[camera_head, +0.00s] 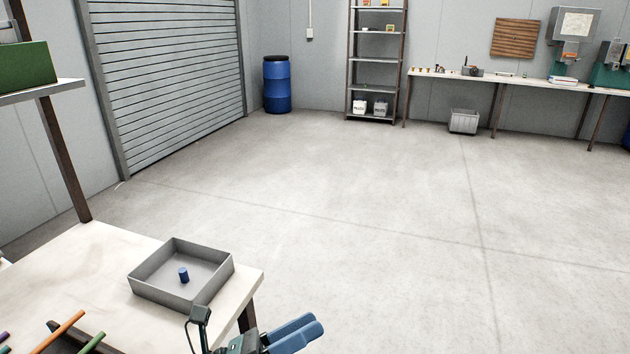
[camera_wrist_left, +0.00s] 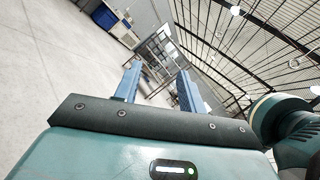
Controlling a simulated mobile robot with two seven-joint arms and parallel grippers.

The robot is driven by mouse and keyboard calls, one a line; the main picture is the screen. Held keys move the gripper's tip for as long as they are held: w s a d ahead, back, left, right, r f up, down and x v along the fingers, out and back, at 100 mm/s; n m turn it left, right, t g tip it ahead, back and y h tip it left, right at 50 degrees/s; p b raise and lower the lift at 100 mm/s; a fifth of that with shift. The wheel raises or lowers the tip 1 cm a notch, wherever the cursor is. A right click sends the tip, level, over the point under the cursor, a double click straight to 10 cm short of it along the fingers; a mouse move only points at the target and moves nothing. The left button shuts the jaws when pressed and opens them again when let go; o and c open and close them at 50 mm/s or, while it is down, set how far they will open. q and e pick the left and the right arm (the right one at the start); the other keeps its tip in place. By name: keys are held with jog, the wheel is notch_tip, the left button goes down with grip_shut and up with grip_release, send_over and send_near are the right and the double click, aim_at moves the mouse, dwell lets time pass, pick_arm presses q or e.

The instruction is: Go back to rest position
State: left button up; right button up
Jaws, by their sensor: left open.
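My left gripper (camera_head: 296,331) shows at the bottom of the head view, beyond the right edge of the white table. Its two blue fingers point to the right. In the left wrist view, the fingers (camera_wrist_left: 157,85) stand apart with nothing between them, so it is open and empty. A grey square tray (camera_head: 153,289) sits on the table near its right corner, with a small blue cylinder (camera_head: 183,274) upright inside it. The gripper is apart from the tray. My right gripper is not in view.
The white table (camera_head: 98,247) fills the lower left, with orange (camera_head: 58,330) and green (camera_head: 90,343) rods at its front. A shelf with a green box (camera_head: 27,65) stands at the left. A blue barrel (camera_head: 277,84), shelving (camera_head: 375,75) and a workbench (camera_head: 483,76) line the back.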

pick_arm(q)
jog(key=a+f+n+t+y+p, duration=0.1)
jog(key=a+f+n+t+y, duration=0.45)
jog(key=n, duration=0.85)
jog(key=a+f+n+t+y+p, duration=0.15)
jog(key=a+f+n+y, duration=0.4)
jog(key=n, duration=0.85)
jog(key=s+a+f+n+g+y, duration=0.1)
jog(key=s+f+n+g+y, duration=0.3)
jog(key=s+f+n, duration=0.5)
jog(key=shift+s+f+n+g+y, duration=0.3)
jog(key=shift+f+n+g, duration=0.2)
jog(key=shift+f+g, duration=0.25)
jog(key=shift+c, duration=0.4)
